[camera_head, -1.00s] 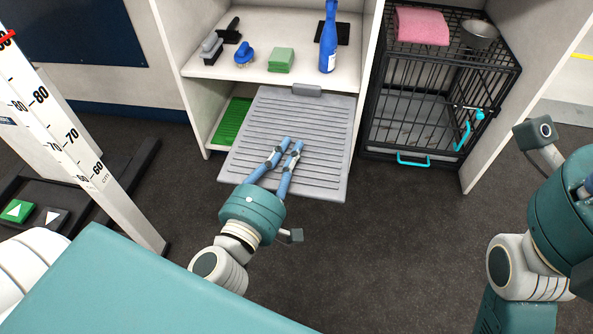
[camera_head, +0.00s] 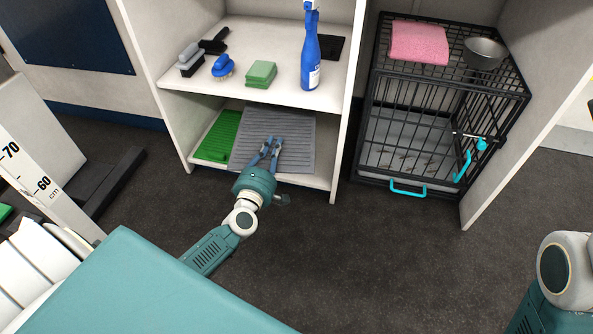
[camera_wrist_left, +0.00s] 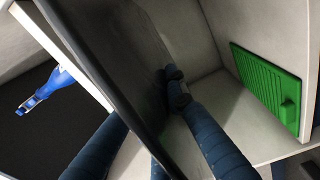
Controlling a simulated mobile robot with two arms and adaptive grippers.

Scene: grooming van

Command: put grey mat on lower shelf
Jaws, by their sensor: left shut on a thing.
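The grey mat (camera_head: 297,135) is a flat ribbed sheet, inside the lower compartment of the white shelf unit, over the lower shelf (camera_head: 318,182). My left gripper (camera_head: 272,146) is shut on the mat near its front edge. In the left wrist view the mat (camera_wrist_left: 125,60) shows as a dark sheet between my fingers. Whether the mat touches the shelf is hard to tell. My right gripper is out of view.
The upper shelf holds brushes (camera_head: 190,60), a green block (camera_head: 261,74) and a blue spray bottle (camera_head: 311,60). A black cage (camera_head: 420,130) with a pink towel (camera_head: 419,43) and a metal bowl (camera_head: 484,53) stands right of the divider. The floor in front is clear.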

